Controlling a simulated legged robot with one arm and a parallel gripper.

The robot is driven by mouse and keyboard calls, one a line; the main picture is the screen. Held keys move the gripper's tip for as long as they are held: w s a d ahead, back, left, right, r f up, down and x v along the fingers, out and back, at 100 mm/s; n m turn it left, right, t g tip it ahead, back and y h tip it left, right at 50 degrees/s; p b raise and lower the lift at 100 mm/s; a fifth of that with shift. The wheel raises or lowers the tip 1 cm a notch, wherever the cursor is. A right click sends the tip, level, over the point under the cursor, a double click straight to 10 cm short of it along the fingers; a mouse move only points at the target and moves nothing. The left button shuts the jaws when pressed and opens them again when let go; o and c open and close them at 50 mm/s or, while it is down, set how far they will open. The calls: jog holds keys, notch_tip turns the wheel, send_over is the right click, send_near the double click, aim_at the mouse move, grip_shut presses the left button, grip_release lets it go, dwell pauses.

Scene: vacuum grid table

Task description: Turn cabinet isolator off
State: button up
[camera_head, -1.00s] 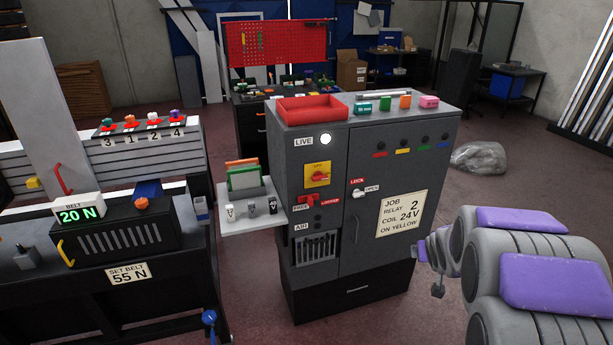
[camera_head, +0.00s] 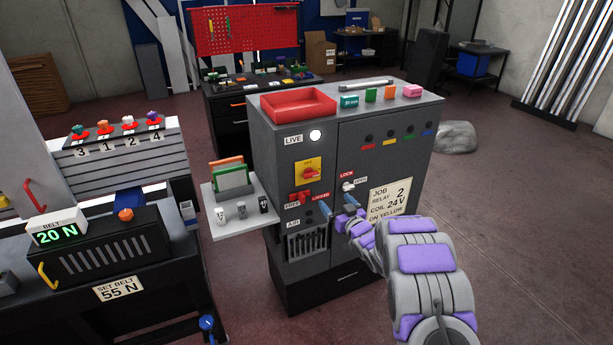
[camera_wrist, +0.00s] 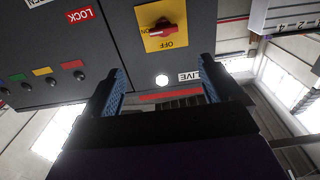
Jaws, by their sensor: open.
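The cabinet isolator (camera_head: 308,172) is a red rotary handle on a yellow plate on the grey cabinet's (camera_head: 385,160) front. It also shows, upside down, in the wrist view (camera_wrist: 161,30). Its handle lies roughly horizontal, toward the ON mark, with OFF on another side of the plate. A round white lamp marked LIVE (camera_head: 315,135) is lit above it. My gripper (camera_head: 338,205) is open and empty in front of the cabinet, lower and right of the isolator in the head view. In the wrist view its blue-padded fingers (camera_wrist: 160,68) stand apart, and the isolator shows beyond them.
A red FREE/LOCKED slider (camera_head: 300,197) sits below the isolator. A white LOCK/OPEN latch (camera_head: 348,186) is on the right door, above a job card (camera_head: 390,197). A shelf (camera_head: 238,218) juts out left. A red tray (camera_head: 291,102) sits on top.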

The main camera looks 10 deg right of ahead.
jog(key=w+a, duration=0.2)
jog(key=a, duration=0.1)
jog(key=b, duration=0.2)
send_near(311, 177)
jog(key=w, duration=0.5)
jog(key=shift+w+a, duration=0.55)
jog(key=shift+w, duration=0.2)
jog(key=shift+w+a, duration=0.5)
jog(key=shift+a, duration=0.15)
jog(key=shift+w+a, duration=0.25)
jog(key=shift+w, duration=0.25)
jog(key=shift+w+r, duration=0.1)
jog(key=shift+w, duration=0.05)
jog(key=shift+w+d, duration=0.3)
jog(key=shift+d, duration=0.05)
